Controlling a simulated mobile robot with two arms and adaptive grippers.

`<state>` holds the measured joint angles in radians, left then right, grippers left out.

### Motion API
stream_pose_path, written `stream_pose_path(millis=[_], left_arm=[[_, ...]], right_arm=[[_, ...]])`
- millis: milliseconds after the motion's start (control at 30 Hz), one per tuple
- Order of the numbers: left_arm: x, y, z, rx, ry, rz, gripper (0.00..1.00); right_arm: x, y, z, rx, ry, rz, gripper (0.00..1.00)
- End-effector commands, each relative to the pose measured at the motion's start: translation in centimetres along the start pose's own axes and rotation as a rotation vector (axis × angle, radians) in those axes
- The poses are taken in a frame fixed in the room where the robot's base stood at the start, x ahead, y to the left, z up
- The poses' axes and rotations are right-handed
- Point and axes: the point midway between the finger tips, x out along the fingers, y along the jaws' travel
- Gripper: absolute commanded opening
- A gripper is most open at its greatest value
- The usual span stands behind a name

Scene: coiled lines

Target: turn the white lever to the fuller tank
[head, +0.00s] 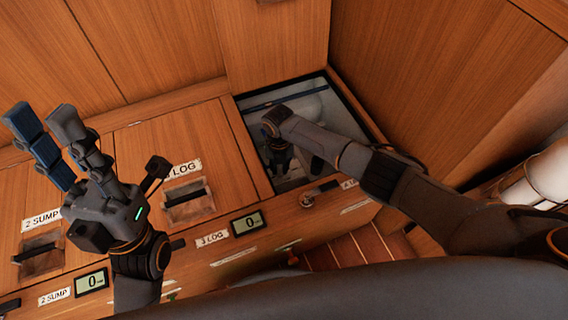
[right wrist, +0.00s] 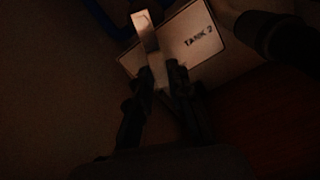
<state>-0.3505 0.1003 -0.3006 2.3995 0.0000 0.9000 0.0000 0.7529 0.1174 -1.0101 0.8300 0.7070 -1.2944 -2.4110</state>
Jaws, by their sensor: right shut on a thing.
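In the right wrist view, a pale lever (right wrist: 146,32) stands beside a white label (right wrist: 180,40) that reads TANK 2. My right gripper (right wrist: 163,78) is shut on the lever's near end. In the head view my right gripper (head: 279,158) is down inside an open floor compartment (head: 237,110), and the forearm hides part of it. The lever cannot be made out in the head view. My left gripper (head: 42,116) is open and empty, raised above the wooden panels. No tank's fill level can be read in these frames.
Closed hatches with recessed handles (head: 188,201) are labelled 3 LOG and 2 SUMP. Small displays (head: 249,223) on the front ledge read 0. A metal latch (head: 319,192) sits at the compartment's near edge. Wooden walls close in behind and right. The compartment is dark and tight.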

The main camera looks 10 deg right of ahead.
Motion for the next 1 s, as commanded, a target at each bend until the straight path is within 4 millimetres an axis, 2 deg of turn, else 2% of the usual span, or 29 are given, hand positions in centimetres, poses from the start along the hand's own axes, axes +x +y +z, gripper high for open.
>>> stream_pose_path(millis=[133,400,433,533,867,1000], left_arm=[[0.1,0.0,0.0,0.000,0.000,0.000,0.32],[0.1,0.0,0.0,0.001,0.000,0.000,0.32],[0.1,0.0,0.0,0.001,0.000,0.000,0.32],[0.1,0.0,0.0,0.001,0.000,0.000,0.32],[0.2,-0.1,-0.1,0.002,0.005,-0.001,0.32],[0.2,-0.1,-0.1,0.002,0.003,0.000,0.32]], right_arm=[[-0.1,0.5,0.1,0.074,-0.002,0.001,0.00],[-0.1,0.5,0.1,0.077,-0.003,0.001,0.00],[-0.1,0.5,0.1,0.077,-0.003,0.002,0.22],[-0.1,0.5,0.1,0.076,-0.003,0.001,0.41],[-0.2,0.4,0.1,0.075,-0.002,0.001,0.41],[-1.3,0.4,0.2,0.075,-0.003,0.003,0.41]])
